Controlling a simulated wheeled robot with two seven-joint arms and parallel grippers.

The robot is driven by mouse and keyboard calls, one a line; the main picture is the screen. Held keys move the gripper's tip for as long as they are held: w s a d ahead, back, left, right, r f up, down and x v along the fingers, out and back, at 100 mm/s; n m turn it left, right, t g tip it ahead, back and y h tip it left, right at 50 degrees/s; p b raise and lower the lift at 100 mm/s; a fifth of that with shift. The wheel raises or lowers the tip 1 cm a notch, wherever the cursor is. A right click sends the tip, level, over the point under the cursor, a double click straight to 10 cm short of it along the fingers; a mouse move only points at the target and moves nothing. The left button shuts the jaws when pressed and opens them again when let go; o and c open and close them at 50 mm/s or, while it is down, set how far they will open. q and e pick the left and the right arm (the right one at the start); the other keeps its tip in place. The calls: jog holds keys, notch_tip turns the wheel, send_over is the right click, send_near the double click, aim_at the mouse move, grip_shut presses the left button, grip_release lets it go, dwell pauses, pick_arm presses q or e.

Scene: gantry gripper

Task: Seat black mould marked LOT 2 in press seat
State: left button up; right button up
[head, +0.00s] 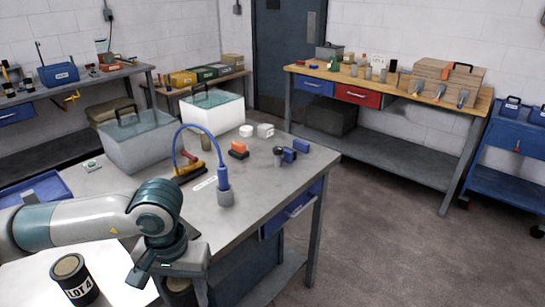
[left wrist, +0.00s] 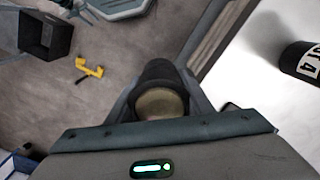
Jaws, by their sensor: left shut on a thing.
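My left gripper (head: 172,282) comes in from the left, low in the head view, beside the near edge of the grey bench. It is shut on a black round mould with a tan top (left wrist: 160,103), which sits between the fingers in the left wrist view. The gripper mostly hides this mould in the head view, and no marking on it can be read. Another black mould, marked LOT 4 (head: 72,279), stands upright on a white surface left of the gripper; it also shows in the left wrist view (left wrist: 300,62). I cannot make out the press seat. My right gripper is not in view.
A wooden bench (head: 400,99) with tools stands behind. In the left wrist view, a yellow item (left wrist: 89,70) lies on the open floor.

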pick_arm(q)
jog(key=shift+w+a+n, duration=0.15)
jog(key=shift+a+n, duration=0.15)
jog(key=shift+a, duration=1.15)
